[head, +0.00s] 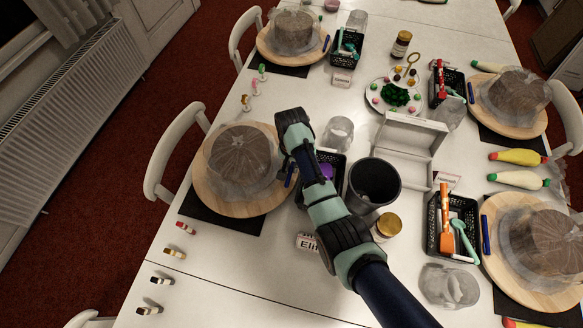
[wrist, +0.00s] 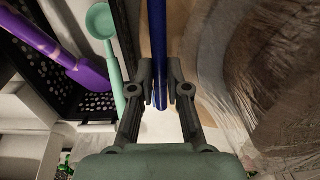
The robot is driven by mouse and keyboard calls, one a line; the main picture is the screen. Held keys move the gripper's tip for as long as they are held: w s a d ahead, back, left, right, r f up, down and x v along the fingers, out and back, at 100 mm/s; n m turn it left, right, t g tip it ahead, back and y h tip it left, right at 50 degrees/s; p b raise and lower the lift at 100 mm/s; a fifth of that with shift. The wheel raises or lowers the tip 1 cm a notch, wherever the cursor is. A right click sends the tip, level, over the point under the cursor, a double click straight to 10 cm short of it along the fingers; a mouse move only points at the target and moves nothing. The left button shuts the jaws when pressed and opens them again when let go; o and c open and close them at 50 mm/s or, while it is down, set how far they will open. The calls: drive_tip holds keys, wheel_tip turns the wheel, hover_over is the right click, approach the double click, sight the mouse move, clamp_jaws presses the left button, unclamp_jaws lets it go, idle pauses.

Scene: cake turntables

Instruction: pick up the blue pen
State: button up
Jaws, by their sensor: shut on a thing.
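The blue pen (wrist: 157,45) stands out clearly in the wrist view, with its lower part between the two fingertips of my gripper (wrist: 161,88). The fingers are shut on it. In the head view the blue pen (head: 289,175) shows as a short blue piece between the near-left wooden turntable and a black basket; my arm covers much of this spot and hides the fingertips. Whether the pen touches the turntable edge I cannot tell. Other blue pens lie beside the other turntables, such as one at the lower right (head: 486,235).
A plastic-wrapped cake on a turntable (head: 262,200) stands left of my gripper. The black basket (wrist: 77,101) holds a purple tool (wrist: 48,43) and a mint-green spoon (wrist: 104,35). A dark bin (head: 374,184) and a clear glass (head: 339,133) stand close to my arm.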

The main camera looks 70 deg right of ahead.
wheel_tip(320, 180, up, 16)
drive_tip(key=p, duration=0.6)
wheel_tip(320, 180, up, 14)
drive_tip(key=p, duration=1.6)
hover_over(291, 167)
drive_tip(key=shift+s+f+b, duration=0.1)
drive_tip(key=shift+f+b, duration=0.3)
